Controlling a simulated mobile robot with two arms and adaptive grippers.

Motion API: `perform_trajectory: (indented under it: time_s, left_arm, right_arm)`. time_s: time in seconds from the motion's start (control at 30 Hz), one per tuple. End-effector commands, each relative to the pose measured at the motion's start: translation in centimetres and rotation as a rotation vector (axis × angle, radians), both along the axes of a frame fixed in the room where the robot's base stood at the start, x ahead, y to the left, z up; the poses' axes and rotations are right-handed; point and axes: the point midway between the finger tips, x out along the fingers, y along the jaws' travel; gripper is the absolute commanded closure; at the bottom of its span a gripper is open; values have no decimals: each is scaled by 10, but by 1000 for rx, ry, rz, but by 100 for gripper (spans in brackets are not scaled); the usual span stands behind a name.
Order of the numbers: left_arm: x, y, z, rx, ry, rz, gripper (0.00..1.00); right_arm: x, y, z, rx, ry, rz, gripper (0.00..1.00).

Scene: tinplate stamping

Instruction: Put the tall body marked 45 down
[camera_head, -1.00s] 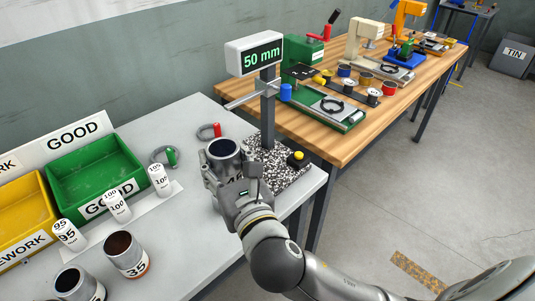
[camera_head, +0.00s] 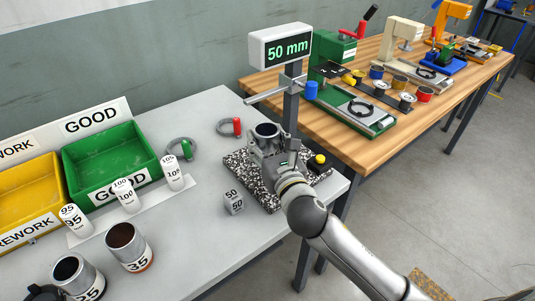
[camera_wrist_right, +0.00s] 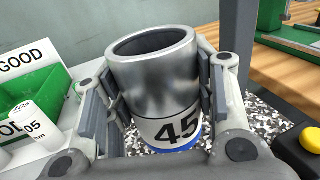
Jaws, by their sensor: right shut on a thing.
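The tall body marked 45 is a grey metal cylinder with a dark open top, a white label and a blue band at its foot, clear in the right wrist view (camera_wrist_right: 155,85). Its rim (camera_head: 267,130) shows in the head view over the speckled plate (camera_head: 240,165). My right gripper (camera_head: 268,145) is shut around it, one finger on each side, and it looks upright. Whether its foot touches the plate is hidden. A dark shape (camera_head: 45,292) at the bottom left edge looks like part of my left gripper; its jaws cannot be made out.
A post with a "50 mm" display (camera_head: 287,47) and side bar stands close behind the body. A yellow button (camera_head: 319,159) is to its right. Bodies marked 35 (camera_head: 130,247), white blocks and green (camera_head: 110,160) and yellow bins are left.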

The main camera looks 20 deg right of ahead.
Motion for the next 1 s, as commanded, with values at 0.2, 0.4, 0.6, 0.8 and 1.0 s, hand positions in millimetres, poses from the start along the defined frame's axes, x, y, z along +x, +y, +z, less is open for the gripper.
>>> perform_trajectory:
  time_s: [0.2, 0.4, 0.6, 0.8, 1.0]
  left_arm:
    - [5, -3, -4, -5, -9, -2, 60]
    - [6, -7, -10, -9, -10, -3, 60]
    - [6, -7, -10, -9, -9, -3, 60]
    - [5, -7, -11, -9, -8, -3, 60]
    - [4, -6, -11, -7, -7, -2, 60]
  right_arm:
    - [11, -6, -16, 1, 1, -2, 71]
    - [12, -6, -45, 2, 4, 0, 71]
    - [12, -6, -47, -1, -1, 1, 71]
    - [12, -6, -49, -1, 0, 0, 71]
    - [12, -6, -50, -1, 0, 0, 30]
